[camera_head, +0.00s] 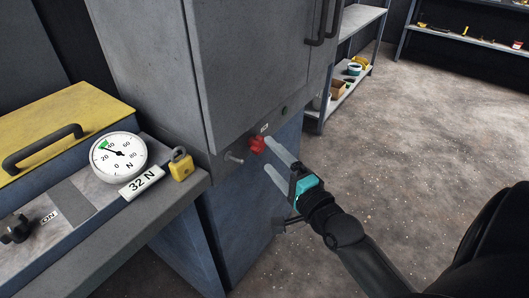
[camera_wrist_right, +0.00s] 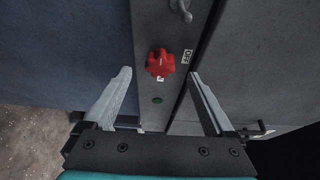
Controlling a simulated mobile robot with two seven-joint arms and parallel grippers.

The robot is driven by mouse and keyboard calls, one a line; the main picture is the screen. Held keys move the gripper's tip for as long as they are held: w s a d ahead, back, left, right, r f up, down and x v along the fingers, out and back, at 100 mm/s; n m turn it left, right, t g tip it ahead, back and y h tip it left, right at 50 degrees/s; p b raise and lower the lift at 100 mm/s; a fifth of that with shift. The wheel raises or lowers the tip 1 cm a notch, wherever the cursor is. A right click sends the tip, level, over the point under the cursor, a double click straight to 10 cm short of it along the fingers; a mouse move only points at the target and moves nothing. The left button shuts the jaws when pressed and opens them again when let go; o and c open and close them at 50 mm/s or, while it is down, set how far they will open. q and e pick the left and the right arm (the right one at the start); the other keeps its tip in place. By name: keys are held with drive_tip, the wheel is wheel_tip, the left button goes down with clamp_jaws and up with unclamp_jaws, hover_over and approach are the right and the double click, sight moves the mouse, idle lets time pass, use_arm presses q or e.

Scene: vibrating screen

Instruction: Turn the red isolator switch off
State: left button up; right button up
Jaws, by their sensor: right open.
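The red isolator switch (camera_head: 257,144) is a lobed knob on the front strip of the grey cabinet (camera_head: 160,75). In the right wrist view the red switch (camera_wrist_right: 160,63) sits ahead of my right gripper, centred between the fingers, with an "OFF" label (camera_wrist_right: 186,57) beside it. My right gripper (camera_head: 275,156) is open, and its two pale fingers point at the cabinet close to the switch. In the right wrist view the gripper's fingers (camera_wrist_right: 160,75) are spread wide with nothing between them. Whether a finger touches the switch I cannot tell. My left gripper is out of view.
A metal toggle (camera_head: 234,158) sits left of the switch and a green button (camera_head: 284,110) right of it. Open floor (camera_head: 430,150) lies to the right.

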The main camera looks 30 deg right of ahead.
sight(261, 148)
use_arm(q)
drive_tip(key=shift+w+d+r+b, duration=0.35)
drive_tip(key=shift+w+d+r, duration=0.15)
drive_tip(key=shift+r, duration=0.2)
use_arm(e)
drive_tip(key=shift+w, duration=1.85)
drive_tip(key=shift+c, duration=0.2)
drive_tip(key=c, duration=1.3)
